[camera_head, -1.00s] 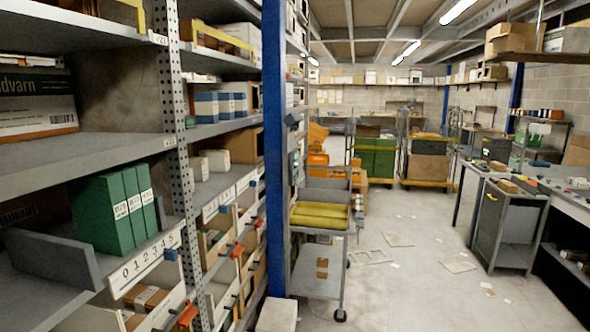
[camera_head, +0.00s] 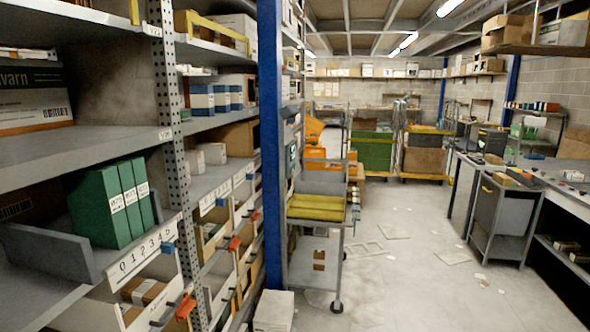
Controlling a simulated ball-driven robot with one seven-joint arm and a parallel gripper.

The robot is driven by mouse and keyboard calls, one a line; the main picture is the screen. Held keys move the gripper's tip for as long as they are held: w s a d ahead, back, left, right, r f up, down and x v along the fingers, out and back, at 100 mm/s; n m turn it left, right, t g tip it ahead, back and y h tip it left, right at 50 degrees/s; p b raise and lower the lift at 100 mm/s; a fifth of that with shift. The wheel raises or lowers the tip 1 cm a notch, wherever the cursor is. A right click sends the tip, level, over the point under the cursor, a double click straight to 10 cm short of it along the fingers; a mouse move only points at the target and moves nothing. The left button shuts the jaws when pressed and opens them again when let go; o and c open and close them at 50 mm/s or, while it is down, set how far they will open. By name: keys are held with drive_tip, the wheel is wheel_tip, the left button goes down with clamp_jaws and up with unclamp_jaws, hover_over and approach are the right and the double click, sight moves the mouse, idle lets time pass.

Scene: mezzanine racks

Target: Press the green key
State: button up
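I cannot make out a green key for certain. A small dark panel (camera_head: 292,160) with a pale greenish face is fixed beside the blue post (camera_head: 271,150), above the grey trolley. It is seen nearly edge-on and is too small to show separate keys. My gripper is not in view.
Racks with a grey shelf (camera_head: 80,150), green binders (camera_head: 112,205) and open bins fill the left. A grey trolley (camera_head: 312,283) with yellow items stands past the post, and a white box (camera_head: 273,311) sits on the floor. The right aisle floor (camera_head: 410,285) is mostly clear, with scattered flat sheets.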

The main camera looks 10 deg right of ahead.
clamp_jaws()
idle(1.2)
